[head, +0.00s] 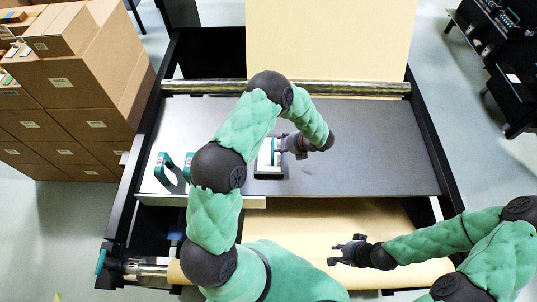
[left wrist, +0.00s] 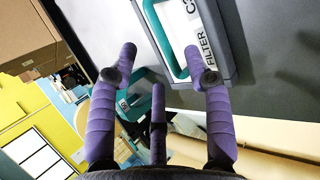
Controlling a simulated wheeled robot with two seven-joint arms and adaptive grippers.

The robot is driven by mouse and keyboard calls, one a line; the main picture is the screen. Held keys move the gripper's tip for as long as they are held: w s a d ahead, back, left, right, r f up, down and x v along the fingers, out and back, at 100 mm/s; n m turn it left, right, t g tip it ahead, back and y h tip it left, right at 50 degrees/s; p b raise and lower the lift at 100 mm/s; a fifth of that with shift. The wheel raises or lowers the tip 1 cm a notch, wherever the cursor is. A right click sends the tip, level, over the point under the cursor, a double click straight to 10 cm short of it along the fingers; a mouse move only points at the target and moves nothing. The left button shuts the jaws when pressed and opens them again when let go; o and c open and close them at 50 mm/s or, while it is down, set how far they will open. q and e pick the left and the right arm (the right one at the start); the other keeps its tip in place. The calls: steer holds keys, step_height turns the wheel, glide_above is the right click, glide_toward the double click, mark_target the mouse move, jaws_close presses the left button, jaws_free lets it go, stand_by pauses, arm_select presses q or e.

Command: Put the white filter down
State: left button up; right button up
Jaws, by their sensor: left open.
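The white filter (head: 265,156) lies on the grey table top, in or on a dark grey frame (head: 268,177). In the left wrist view its white face (left wrist: 186,28), lettered "FILTER", has a teal edge inside the grey frame (left wrist: 222,60). My left gripper (head: 283,147) is over the filter's right side in the head view. Its purple fingers are spread apart in the left wrist view (left wrist: 163,77), with nothing between the tips. One fingertip overlaps the filter's near end; I cannot tell whether it touches. My right gripper (head: 344,251) is away at the lower right, fingers spread and empty.
Two teal handles (head: 162,170) (head: 188,166) stand on the pale left part of the table. A metal roller (head: 200,86) runs along the back, with kraft paper (head: 330,40) behind it. Stacked cartons (head: 75,90) are at the left. The table's right half (head: 385,150) is clear.

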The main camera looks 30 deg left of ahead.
mark_target(273, 146)
arm_select(q)
steer(key=shift+x, duration=1.25)
steer(key=p+x, duration=0.2)
steer(key=x, duration=0.2)
steer(key=shift+a+r, duration=0.1)
steer(key=shift+r, duration=0.1)
steer(key=shift+a+f, duration=0.35)
steer(key=shift+f, duration=0.05)
steer(key=shift+d, duration=0.1)
jaws_close()
